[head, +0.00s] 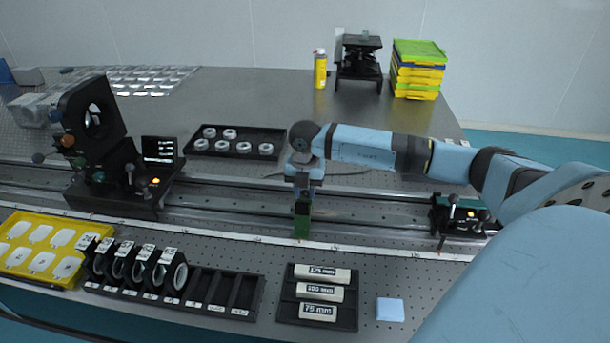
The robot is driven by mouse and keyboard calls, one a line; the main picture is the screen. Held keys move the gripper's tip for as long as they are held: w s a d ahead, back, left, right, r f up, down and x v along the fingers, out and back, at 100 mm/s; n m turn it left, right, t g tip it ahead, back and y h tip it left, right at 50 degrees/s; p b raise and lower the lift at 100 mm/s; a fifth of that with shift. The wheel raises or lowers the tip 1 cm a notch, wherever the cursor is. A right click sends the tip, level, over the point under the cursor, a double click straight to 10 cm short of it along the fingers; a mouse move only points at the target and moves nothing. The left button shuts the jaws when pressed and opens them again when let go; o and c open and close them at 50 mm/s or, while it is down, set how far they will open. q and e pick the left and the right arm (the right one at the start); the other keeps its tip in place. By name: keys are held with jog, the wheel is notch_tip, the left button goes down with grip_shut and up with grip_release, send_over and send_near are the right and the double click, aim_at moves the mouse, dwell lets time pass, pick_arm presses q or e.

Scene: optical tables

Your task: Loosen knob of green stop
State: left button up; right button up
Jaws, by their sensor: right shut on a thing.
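The green stop (301,226) is a small dark green block on the front side of the long rail, in the middle of the head view. My right arm reaches in from the right, and my right gripper (302,198) points down directly over the stop. It is shut on the stop's knob, which the gripper hides. My left gripper is not in view.
The rail (370,219) runs across the table. A black optical mount (120,188) stands on it at left, and a dark carriage with green parts (462,214) at right. A lens rack (215,290), block tray (288,312) and ring tray (262,136) lie nearby.

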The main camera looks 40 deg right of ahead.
aim_at(305, 192)
dwell(0.4)
jog(key=o, duration=0.9)
jog(key=shift+o, duration=0.2)
notch_tip(305, 192, up, 14)
jog(key=shift+f, duration=0.1)
